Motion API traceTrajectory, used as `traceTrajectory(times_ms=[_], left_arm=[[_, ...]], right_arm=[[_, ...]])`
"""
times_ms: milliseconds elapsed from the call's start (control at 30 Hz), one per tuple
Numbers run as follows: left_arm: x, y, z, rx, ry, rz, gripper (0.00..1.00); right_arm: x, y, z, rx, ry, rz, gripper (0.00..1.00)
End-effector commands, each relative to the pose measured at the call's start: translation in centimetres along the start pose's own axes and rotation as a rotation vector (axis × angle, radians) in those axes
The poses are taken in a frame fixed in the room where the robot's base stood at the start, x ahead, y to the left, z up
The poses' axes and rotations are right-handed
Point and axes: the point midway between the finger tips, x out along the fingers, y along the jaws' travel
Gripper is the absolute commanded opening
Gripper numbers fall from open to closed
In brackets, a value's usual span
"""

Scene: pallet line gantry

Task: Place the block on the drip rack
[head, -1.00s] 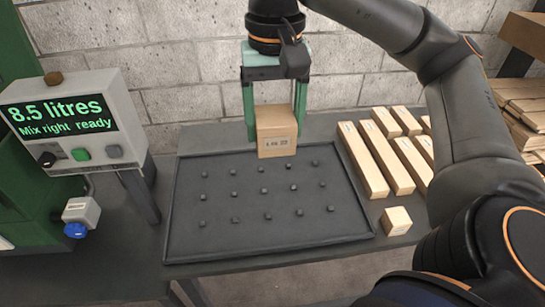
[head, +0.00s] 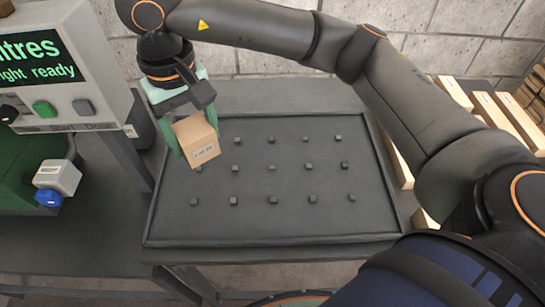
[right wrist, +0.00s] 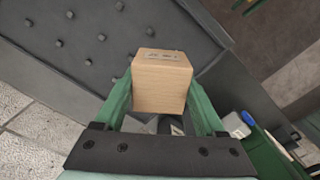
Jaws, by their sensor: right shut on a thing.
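The block (head: 197,140) is a light wooden cube with a printed label, tilted in the head view. My right gripper (head: 186,141) is shut on it, with a green finger on each side. The block is over the left part of the drip rack (head: 290,224), a dark rimmed tray with rows of small studs; it looks held above the surface. In the right wrist view the block (right wrist: 161,82) sits between the green fingers, with the studded rack (right wrist: 75,50) beyond it. My left gripper is in neither current view.
A control box (head: 65,60) with a lit green display stands left of the rack. Below it is a grey fitting with a blue knob (head: 49,197). Long timber pieces (head: 505,120) lie right of the rack, partly behind my arm. The rack's studded middle is clear.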

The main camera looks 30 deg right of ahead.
Motion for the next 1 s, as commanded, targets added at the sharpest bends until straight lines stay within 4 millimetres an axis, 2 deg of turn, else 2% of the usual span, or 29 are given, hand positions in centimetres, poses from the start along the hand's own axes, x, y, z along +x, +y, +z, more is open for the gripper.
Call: traceTrajectory(times_ms=[33, 100, 200, 300, 367, 467, 700, 900, 1000], left_arm=[[1.0, 0.1, 0.9, 0.001, 0.002, 0.003, 0.5], [1.4, 0.2, 1.2, 0.001, 0.005, 0.008, 0.5], [1.7, 0.3, 1.3, 0.003, 0.008, 0.011, 0.5], [1.8, 0.3, 1.1, 0.004, 0.01, 0.011, 0.5], [1.7, 0.3, 1.0, 0.004, 0.011, 0.011, 0.5], [1.4, 0.2, 0.6, 0.005, 0.015, 0.009, 0.5], [0.9, -0.5, 0.2, 0.005, 0.021, -0.007, 0.5], [0.7, -0.9, 1.0, 0.002, 0.006, -0.016, 0.5], [0.6, -0.9, 1.0, 0.001, 0.008, -0.016, 0.5]], right_arm=[[2.4, -1.9, 0.0, -0.053, -0.005, -0.007, 0.04], [3.9, -3.7, 0.0, -0.108, -0.003, -0.012, 0.04], [5.2, -5.5, 0.0, -0.16, 0.0, -0.017, 0.04], [5.8, -5.9, 0.0, -0.183, 0.001, -0.019, 0.04], [6.2, -5.3, 0.1, -0.186, -0.001, -0.019, 0.04], [7.1, -3.2, 0.3, -0.184, -0.002, -0.018, 0.04], [9.8, 2.8, 0.9, -0.182, -0.003, -0.018, 0.04], [13.5, 5.6, 1.2, -0.184, -0.003, -0.018, 0.04], [14.5, 6.3, 1.2, -0.185, -0.001, -0.019, 0.04]])
